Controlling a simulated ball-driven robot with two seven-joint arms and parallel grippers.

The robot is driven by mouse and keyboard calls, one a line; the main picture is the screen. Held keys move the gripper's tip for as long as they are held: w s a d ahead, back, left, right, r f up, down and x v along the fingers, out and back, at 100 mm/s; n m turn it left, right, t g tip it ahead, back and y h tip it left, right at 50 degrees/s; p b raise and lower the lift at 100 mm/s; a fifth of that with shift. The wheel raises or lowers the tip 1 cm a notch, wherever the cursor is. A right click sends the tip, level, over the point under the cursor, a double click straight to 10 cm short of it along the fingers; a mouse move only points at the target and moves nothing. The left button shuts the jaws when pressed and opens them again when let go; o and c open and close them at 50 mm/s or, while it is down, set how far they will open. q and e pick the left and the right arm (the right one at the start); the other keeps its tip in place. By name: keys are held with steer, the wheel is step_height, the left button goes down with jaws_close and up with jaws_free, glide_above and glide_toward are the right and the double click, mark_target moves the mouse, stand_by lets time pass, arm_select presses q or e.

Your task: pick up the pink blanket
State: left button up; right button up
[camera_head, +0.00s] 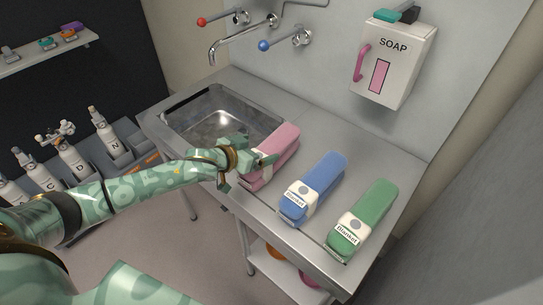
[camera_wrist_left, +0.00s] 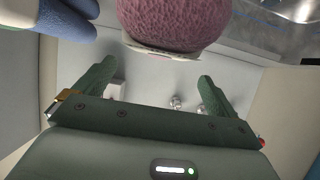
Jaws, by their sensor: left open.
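The pink blanket (camera_head: 280,148) is a rolled bundle on the metal counter, just right of the sink. It also shows at the top of the left wrist view (camera_wrist_left: 175,22), with a pale band along its edge. My left gripper (camera_head: 250,168) is at the blanket's near left end and hides part of it. In the left wrist view its two fingers (camera_wrist_left: 155,82) are spread with nothing between them, and the blanket is beyond their tips. I cannot tell whether a finger touches it. My right gripper is not in view.
A blue blanket (camera_head: 320,182) and a green blanket (camera_head: 366,213) lie to the right on the counter (camera_head: 398,180). The sink (camera_head: 222,122) is left, with taps (camera_head: 240,45) behind. A soap dispenser (camera_head: 398,65) hangs on the wall. Bottles (camera_head: 72,160) stand at left.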

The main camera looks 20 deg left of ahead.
mark_target(269, 146)
arm_select(q)
steer(key=b+x, duration=0.1)
steer(key=x, duration=0.4)
steer(key=shift+s+d+f, duration=0.1)
steer(key=shift+f, duration=0.1)
steer(key=shift+s+r, duration=0.1)
steer(key=c, duration=1.9)
steer(key=shift+r, duration=0.1)
